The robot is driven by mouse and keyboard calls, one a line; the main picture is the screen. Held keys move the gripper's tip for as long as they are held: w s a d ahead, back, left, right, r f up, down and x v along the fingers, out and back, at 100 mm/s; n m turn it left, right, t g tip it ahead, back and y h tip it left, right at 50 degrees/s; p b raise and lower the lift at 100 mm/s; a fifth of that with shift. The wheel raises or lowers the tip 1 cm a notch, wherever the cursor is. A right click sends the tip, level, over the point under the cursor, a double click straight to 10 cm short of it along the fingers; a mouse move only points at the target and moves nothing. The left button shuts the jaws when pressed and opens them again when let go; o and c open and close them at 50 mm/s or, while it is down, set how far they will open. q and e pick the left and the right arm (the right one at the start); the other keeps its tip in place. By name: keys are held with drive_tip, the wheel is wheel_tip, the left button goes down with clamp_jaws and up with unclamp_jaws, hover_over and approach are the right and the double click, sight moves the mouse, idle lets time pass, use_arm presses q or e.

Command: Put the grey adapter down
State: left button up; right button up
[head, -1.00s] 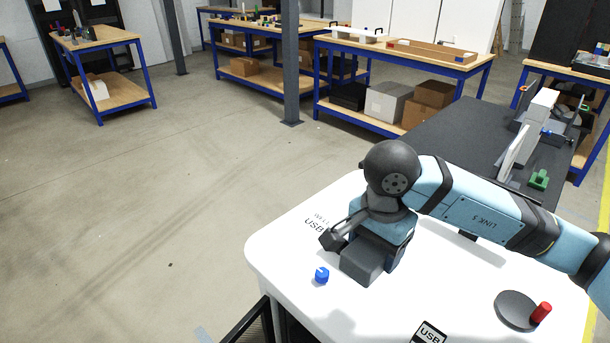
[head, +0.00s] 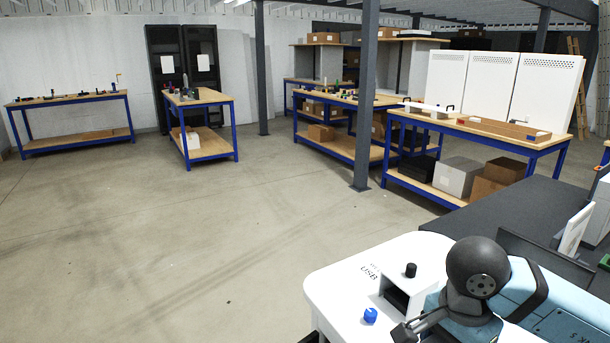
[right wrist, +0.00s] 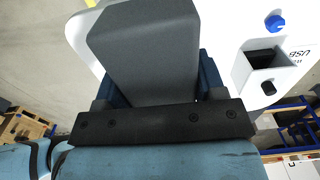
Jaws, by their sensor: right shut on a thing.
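My right gripper (right wrist: 155,88) is shut on the grey adapter (right wrist: 145,45), a large dark grey block between its blue fingers in the right wrist view. The block reaches out past the fingers over the white tabletop. I cannot tell whether it touches the top. My left gripper is in neither current view.
The white tabletop (head: 335,285) carries a blue knob (head: 370,316) and an open white housing (head: 394,291) with a black knob (head: 411,270), left of my wrist. A dark grey table (head: 490,205) lies behind. Blue-legged benches (head: 470,135) stand farther back, with open floor at left.

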drive_tip(key=shift+w+f+n, duration=0.15)
drive_tip(key=shift+w+n, duration=0.1)
drive_tip(key=shift+n, duration=0.35)
drive_tip(key=w+d+f+n, duration=0.1)
drive_tip(key=w+f+n, duration=0.2)
drive_tip(key=w+n, duration=0.3)
drive_tip(key=w+d+f+n, duration=0.2)
drive_tip(key=w+f+n, duration=0.1)
drive_tip(key=w+n, duration=0.3)
drive_tip(key=shift+m, duration=0.6)
drive_tip(key=s+r+p, duration=0.3)
drive_tip(key=r+p, duration=0.1)
drive_tip(key=p, duration=0.1)
drive_tip(key=s+r+p, duration=0.2)
drive_tip(key=r+p, duration=0.2)
drive_tip(key=p, duration=0.1)
drive_tip(key=s+r+p, duration=0.3)
drive_tip(key=r+p, duration=0.1)
drive_tip(key=p, duration=0.2)
drive_tip(key=shift+s+a, duration=0.25)
drive_tip(key=shift+s, duration=0.1)
drive_tip(key=shift+s+r, duration=0.15)
drive_tip(key=shift+r, duration=0.05)
use_arm(q)
wheel_tip(320, 180, up, 14)
drive_tip(key=s+a, duration=0.1)
drive_tip(key=shift+a+m+t, duration=0.15)
drive_tip(key=shift+m+t, duration=0.15)
